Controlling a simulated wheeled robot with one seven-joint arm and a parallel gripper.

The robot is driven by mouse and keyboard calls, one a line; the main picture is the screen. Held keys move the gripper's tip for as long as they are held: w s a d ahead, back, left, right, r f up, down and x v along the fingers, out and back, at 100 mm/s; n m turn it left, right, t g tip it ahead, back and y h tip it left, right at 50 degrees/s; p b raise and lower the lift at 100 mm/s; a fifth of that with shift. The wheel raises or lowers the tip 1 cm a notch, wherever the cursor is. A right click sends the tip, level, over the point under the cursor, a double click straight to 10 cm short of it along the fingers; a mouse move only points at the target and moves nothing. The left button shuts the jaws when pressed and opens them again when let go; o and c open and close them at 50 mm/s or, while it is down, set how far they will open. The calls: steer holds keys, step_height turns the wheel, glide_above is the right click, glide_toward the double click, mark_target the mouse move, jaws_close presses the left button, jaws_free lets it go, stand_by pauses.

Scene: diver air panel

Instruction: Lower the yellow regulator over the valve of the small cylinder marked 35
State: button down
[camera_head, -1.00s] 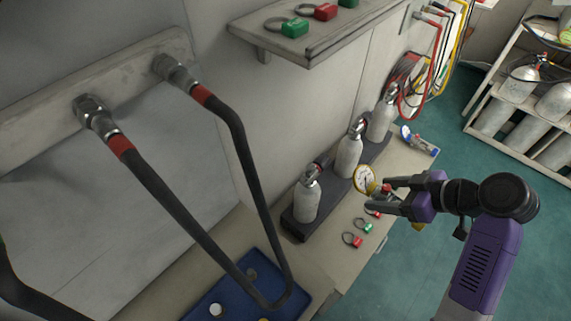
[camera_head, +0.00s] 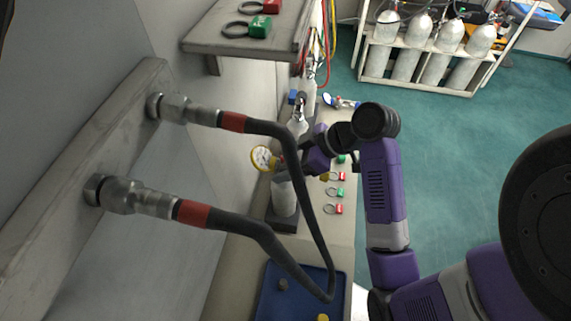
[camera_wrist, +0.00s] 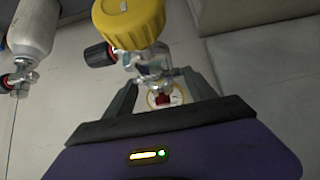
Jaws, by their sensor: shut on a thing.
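My gripper (camera_head: 284,163) is shut on the yellow regulator, whose round gauge (camera_head: 263,158) shows left of the fingers in the head view. In the wrist view the regulator's yellow cap (camera_wrist: 130,22), black-and-red knob and metal body stand beyond the fingers, with the gauge between them. Small grey cylinders stand in a row in a dark rack (camera_head: 283,224). The nearest cylinder (camera_head: 284,197) is just below the regulator in the head view; its valve is hidden behind the gripper and gauge. Another cylinder (camera_wrist: 30,28) with its valve shows at upper left in the wrist view. I cannot read any 35.
Black hoses (camera_head: 262,238) with red bands cross in front of the bench. Red and green ring tags (camera_head: 334,192) lie right of the rack. A blue tray (camera_head: 272,302) is at the near end. A shelf (camera_head: 240,40) juts out above.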

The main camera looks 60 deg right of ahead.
steer(key=w, duration=0.1)
steer(key=w+d+b, duration=0.1)
steer(key=w, duration=0.1)
steer(key=w+d+f, duration=0.1)
steer(key=w, duration=0.1)
steer(key=shift+w, duration=0.25)
steer(key=shift+w+d+r, duration=0.1)
steer(key=shift+w+d, duration=0.05)
steer(key=shift+w, duration=0.1)
stand_by(0.4)
steer(key=shift+f+b, duration=1.1)
steer(key=shift+f, duration=0.85)
stand_by(2.1)
steer(key=shift+c, duration=1)
jaws_free()
steer(key=shift+f, duration=0.1)
steer(key=b+v, duration=0.1)
steer(key=v, duration=0.7)
steer(key=shift+w, duration=0.1)
